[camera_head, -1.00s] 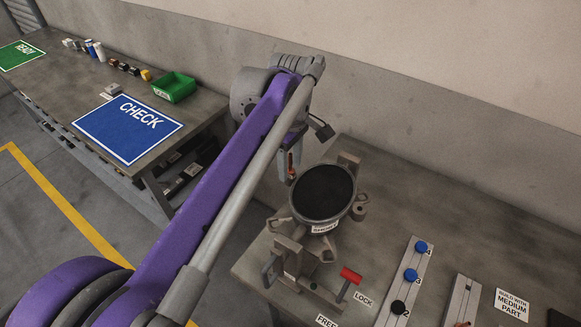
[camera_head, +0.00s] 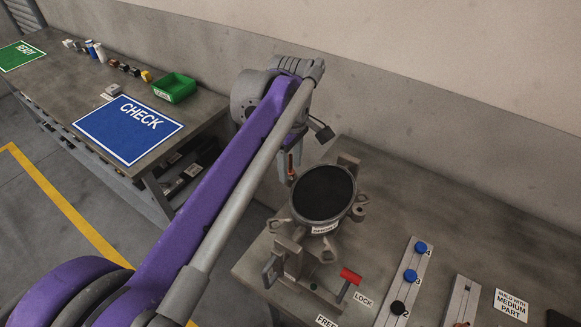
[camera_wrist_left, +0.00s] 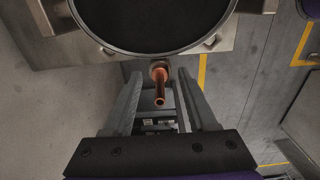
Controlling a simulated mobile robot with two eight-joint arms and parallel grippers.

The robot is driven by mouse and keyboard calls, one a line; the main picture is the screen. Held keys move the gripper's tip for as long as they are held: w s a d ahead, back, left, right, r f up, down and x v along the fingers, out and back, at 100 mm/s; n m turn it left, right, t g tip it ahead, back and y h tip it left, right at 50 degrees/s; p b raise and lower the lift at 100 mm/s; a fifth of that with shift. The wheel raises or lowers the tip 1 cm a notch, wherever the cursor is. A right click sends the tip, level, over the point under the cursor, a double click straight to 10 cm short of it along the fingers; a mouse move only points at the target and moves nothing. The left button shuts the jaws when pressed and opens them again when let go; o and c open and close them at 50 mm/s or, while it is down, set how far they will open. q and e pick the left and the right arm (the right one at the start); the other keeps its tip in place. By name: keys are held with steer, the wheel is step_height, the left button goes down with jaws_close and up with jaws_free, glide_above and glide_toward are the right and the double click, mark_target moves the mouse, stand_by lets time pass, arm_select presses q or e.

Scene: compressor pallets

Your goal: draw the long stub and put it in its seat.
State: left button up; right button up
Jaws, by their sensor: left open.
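A copper stub (camera_wrist_left: 160,85) sticks out from the side of the black-topped compressor (camera_wrist_left: 145,22) in the left wrist view. It lies between the two fingers of my left gripper (camera_wrist_left: 160,76), which is open, with a gap on each side. In the head view the stub (camera_head: 291,164) is a small orange bit beside my left gripper (camera_head: 289,168), at the far left side of the compressor (camera_head: 324,193). The compressor stands upright in a grey fixture (camera_head: 289,257). I cannot tell a seat for the stub. My right gripper is out of view.
A red-handled lever (camera_head: 350,276) stands at the fixture's front, by LOCK and FREE labels. A strip with numbered knobs (camera_head: 410,275) lies to the right. Another table holds a blue CHECK mat (camera_head: 125,132) and a green bin (camera_head: 174,88). A wall runs behind.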

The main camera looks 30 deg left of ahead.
mark_target(291, 155)
arm_select(q)
jaws_close()
steer(key=shift+r, duration=0.15)
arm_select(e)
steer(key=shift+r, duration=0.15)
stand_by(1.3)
arm_select(q)
steer(key=shift+w+r+p, duration=0.1)
steer(key=shift+r+p, duration=1.5)
steer(key=shift+r, duration=1.3)
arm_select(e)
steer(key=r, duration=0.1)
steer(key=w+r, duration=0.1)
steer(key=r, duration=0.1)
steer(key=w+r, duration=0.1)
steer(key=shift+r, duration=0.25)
arm_select(q)
steer(key=shift+f, duration=0.1)
